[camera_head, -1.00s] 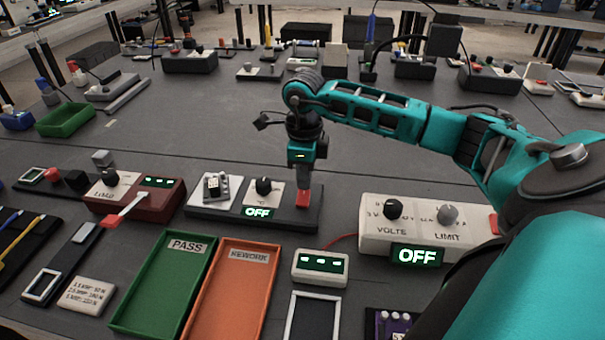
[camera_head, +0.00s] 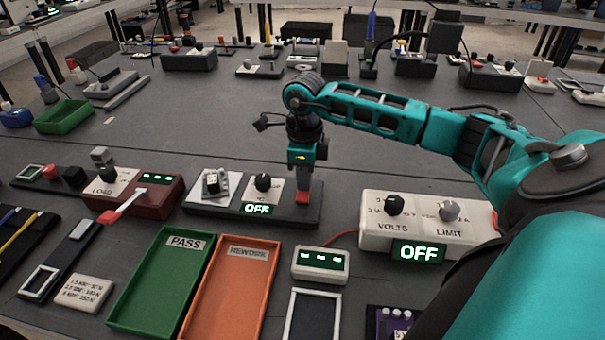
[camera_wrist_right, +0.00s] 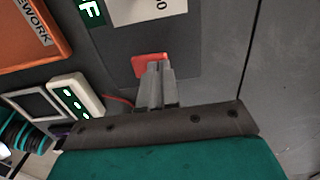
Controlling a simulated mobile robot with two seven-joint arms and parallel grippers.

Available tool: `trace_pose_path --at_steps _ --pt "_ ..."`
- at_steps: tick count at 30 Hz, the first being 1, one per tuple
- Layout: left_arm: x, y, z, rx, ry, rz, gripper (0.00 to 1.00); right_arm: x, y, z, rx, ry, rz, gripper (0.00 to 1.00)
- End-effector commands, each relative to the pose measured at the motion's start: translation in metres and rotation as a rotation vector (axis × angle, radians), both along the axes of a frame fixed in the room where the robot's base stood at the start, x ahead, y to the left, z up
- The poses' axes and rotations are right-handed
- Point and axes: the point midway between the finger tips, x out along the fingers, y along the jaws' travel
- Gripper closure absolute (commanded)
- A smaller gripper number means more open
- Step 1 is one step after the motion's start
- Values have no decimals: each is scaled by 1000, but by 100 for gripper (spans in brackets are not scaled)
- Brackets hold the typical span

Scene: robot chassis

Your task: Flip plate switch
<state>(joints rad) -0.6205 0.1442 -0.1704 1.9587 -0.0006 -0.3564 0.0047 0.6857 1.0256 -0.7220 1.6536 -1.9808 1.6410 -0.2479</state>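The hot plate unit (camera_head: 225,210) is a dark base near the middle of the bench, with a black knob (camera_head: 263,182) and a green display reading OFF (camera_head: 258,209). A red switch (camera_head: 303,197) sits at its right end. My right gripper (camera_head: 304,186) points down right at this switch. In the right wrist view, its grey fingers (camera_wrist_right: 157,72) are together, with their tips against or just over the red switch (camera_wrist_right: 150,60). Nothing shows gripped between them; exact contact is hard to tell. My left gripper is out of view.
A white supply box (camera_head: 370,225) with knobs and an OFF display stands to the right. A red load box (camera_head: 160,195) stands left. Green PASS (camera_head: 200,250) and orange REWORK (camera_head: 265,255) trays lie in front.

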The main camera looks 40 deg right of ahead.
Motion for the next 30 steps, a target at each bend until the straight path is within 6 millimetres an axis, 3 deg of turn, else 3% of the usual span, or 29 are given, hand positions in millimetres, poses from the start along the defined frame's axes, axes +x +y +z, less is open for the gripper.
trace_pose_path --at_steps 11,30 --pt "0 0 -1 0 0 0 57 0 1 -3 1 2 1 100" --pt "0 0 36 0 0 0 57 0 0 47 1 1 0 100"
